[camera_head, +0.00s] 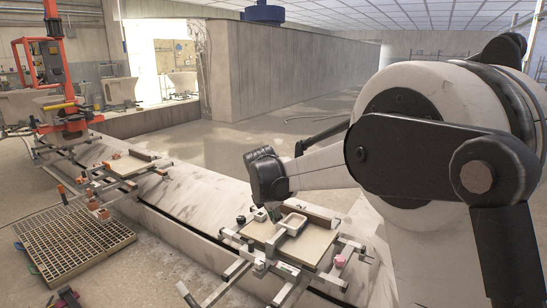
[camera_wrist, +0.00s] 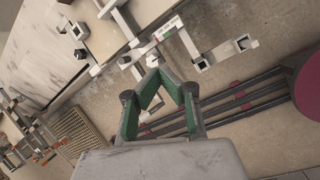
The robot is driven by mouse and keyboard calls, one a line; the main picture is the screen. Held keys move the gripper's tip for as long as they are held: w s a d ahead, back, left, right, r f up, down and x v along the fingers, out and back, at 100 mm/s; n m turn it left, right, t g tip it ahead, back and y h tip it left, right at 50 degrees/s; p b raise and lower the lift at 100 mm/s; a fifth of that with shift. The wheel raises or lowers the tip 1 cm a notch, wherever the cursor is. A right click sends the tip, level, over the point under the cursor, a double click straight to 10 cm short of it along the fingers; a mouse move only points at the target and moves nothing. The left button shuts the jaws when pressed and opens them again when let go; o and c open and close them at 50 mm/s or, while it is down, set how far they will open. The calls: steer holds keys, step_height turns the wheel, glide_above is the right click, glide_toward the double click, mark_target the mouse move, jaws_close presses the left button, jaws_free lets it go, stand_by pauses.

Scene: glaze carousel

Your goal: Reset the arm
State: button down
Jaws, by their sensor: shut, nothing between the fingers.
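My gripper (camera_wrist: 158,74) shows in the wrist view with its green-lined fingers bent inward and their tips together. Nothing is held between them. In the head view my arm reaches in from the right, with its dark wrist (camera_head: 268,176) above the nearer carousel frame (camera_head: 231,273). That frame carries a flat tan board (camera_head: 309,250) with a small pale tray (camera_head: 292,223) on it. The fingers are small and hard to make out in the head view. In the wrist view, parts of a metal frame (camera_wrist: 196,58) lie beyond the fingertips.
A second frame with a board (camera_head: 124,164) stands farther left along the pale carousel track (camera_head: 200,190). A brown grating (camera_head: 72,244) lies on the floor at the left. An orange machine (camera_head: 62,75) stands behind it. Open floor (camera_head: 215,140) lies beyond the track.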

steer(key=s+d+r+m+t+y+p, duration=0.1)
steer(key=s+d+r+m+p, duration=0.1)
steer(key=s+d+r+m, duration=0.6)
steer(key=s+d+r+m+p, duration=0.1)
steer(key=s+d+r+m, duration=0.2)
steer(key=s+d+r, duration=0.5)
steer(key=s+d+f+m+t+p, duration=0.1)
steer(key=s+d+m+p, duration=0.1)
steer(key=s+m, duration=0.4)
steer(key=s+d+f+m+t+p, duration=0.1)
steer(key=s+m, duration=0.6)
steer(key=s, duration=1)
steer(key=shift+d+f+y+p, duration=0.15)
steer(key=shift+d+y+p, duration=0.25)
steer(key=shift+d, duration=0.2)
